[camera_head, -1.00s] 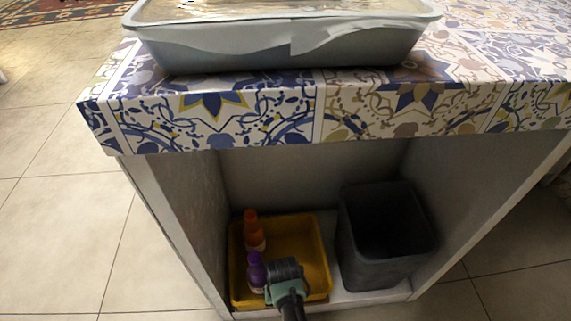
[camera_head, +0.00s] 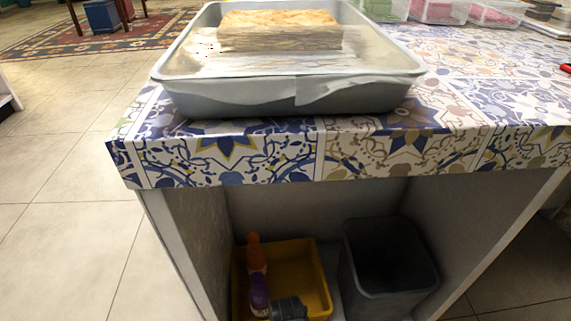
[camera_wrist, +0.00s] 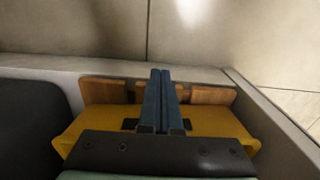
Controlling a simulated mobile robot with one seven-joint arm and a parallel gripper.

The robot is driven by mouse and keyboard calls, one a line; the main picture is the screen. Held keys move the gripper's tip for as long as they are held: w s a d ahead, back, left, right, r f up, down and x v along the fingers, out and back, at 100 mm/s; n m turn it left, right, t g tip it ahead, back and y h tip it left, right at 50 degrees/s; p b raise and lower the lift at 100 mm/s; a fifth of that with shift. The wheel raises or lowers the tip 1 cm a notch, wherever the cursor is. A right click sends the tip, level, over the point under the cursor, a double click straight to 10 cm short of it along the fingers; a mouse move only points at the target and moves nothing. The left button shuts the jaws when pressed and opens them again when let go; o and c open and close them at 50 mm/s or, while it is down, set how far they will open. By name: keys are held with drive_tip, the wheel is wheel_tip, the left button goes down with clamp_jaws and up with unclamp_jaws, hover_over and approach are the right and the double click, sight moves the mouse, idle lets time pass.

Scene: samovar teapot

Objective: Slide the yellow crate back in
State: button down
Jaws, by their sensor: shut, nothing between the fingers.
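The yellow crate (camera_head: 311,275) stands on the floor of the cabinet under the counter, on the left side. An orange-capped bottle (camera_head: 255,252) and a purple-capped bottle (camera_head: 259,291) are inside it. My gripper (camera_head: 290,308) is at the crate's near side, partly cut off by the frame's lower edge. In the wrist view my gripper (camera_wrist: 161,75) has its two dark fingers together, with nothing between them.
A dark grey bin (camera_head: 388,270) stands right of the crate inside the cabinet. The cabinet's side panel (camera_head: 178,255) is close on the left. Above, the tiled counter (camera_head: 330,155) overhangs and carries a grey tray (camera_head: 290,98) with a pastry stack.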

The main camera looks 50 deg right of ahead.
wheel_tip(320, 180, up, 10)
drive_tip(key=p, duration=0.6)
drive_tip(key=shift+w+d, duration=0.15)
drive_tip(key=shift+f, duration=0.15)
